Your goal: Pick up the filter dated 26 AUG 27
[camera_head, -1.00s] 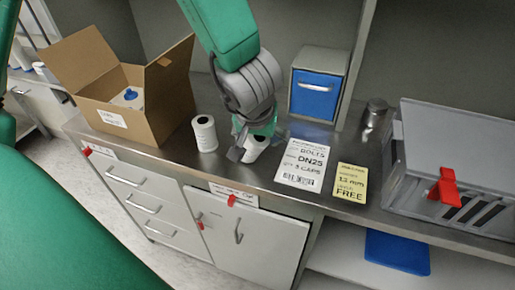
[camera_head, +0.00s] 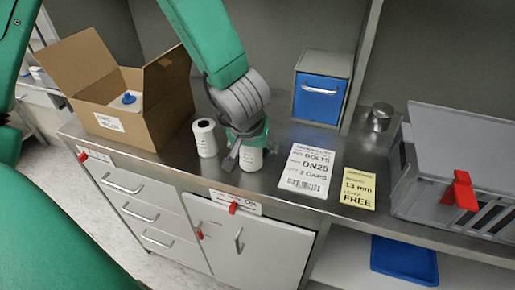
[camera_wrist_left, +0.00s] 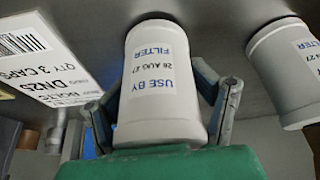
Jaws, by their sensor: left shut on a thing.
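A white cylindrical filter (camera_head: 251,160) stands on the steel counter. My right gripper is not in view.
An open cardboard box (camera_head: 165,110) with a blue-topped item stands at the left. A DN25 bolts sign (camera_head: 305,170) and a yellow sign (camera_head: 357,188) lie to the right. Behind are a blue-drawer cabinet (camera_head: 318,98) and a metal cylinder (camera_head: 380,115). A grey crate (camera_head: 420,190) stands far right.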

